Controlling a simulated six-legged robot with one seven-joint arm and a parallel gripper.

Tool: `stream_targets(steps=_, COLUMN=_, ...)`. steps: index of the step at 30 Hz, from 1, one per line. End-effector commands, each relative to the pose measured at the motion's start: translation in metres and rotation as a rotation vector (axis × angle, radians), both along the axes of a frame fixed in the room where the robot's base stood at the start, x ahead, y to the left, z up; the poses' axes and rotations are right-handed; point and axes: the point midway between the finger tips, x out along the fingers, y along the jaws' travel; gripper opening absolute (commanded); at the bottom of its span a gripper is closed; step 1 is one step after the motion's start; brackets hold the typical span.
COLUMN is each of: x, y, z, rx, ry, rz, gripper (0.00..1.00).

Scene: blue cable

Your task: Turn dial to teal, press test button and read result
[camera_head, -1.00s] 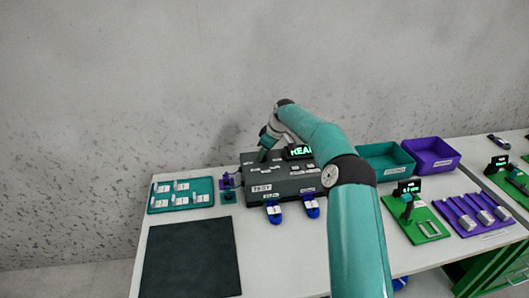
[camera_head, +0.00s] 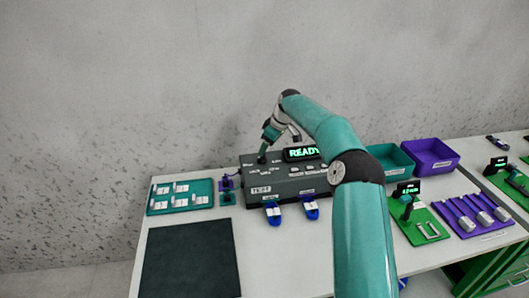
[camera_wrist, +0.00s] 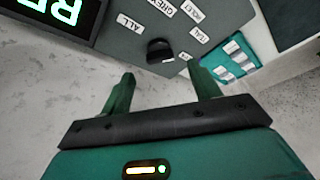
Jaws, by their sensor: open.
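The dark grey tester box (camera_head: 290,183) stands on the white table with a screen (camera_head: 303,153) that reads READY in green. In the wrist view the black dial knob (camera_wrist: 160,50) sits on the box among white labels, some reading ALL and GREY. A label reading TEST (camera_head: 261,190) is on the box's front left; I cannot make out the test button. My gripper (camera_head: 264,155) is over the box's left part, at the dial area. In the wrist view my gripper's green fingers (camera_wrist: 162,90) are apart and empty, with the knob just beyond and between their tips.
A teal tray (camera_head: 181,197) with white pieces lies left of the box, a dark mat (camera_head: 190,258) in front. Blue clips (camera_head: 311,211) stick out at the box's front. Teal and purple bins (camera_head: 431,157) and green fixtures (camera_head: 420,222) stand right. A wall rises behind.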

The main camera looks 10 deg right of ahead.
Motion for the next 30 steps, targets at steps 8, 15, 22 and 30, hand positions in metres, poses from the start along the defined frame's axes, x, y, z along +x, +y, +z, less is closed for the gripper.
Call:
stream_targets(steps=8, x=-0.015, y=-0.019, z=0.058, rx=-0.001, ry=-0.004, rz=-0.002, gripper=0.62)
stream_targets(steps=15, x=-0.022, y=-0.027, z=0.083, rx=0.0, ry=-0.002, rz=-0.001, gripper=0.62)
stream_targets(steps=22, x=-0.023, y=-0.027, z=0.086, rx=0.0, ry=-0.001, rz=0.0, gripper=0.62)
stream_targets(steps=30, x=-0.023, y=-0.027, z=0.086, rx=0.0, ry=-0.001, rz=0.0, gripper=0.62)
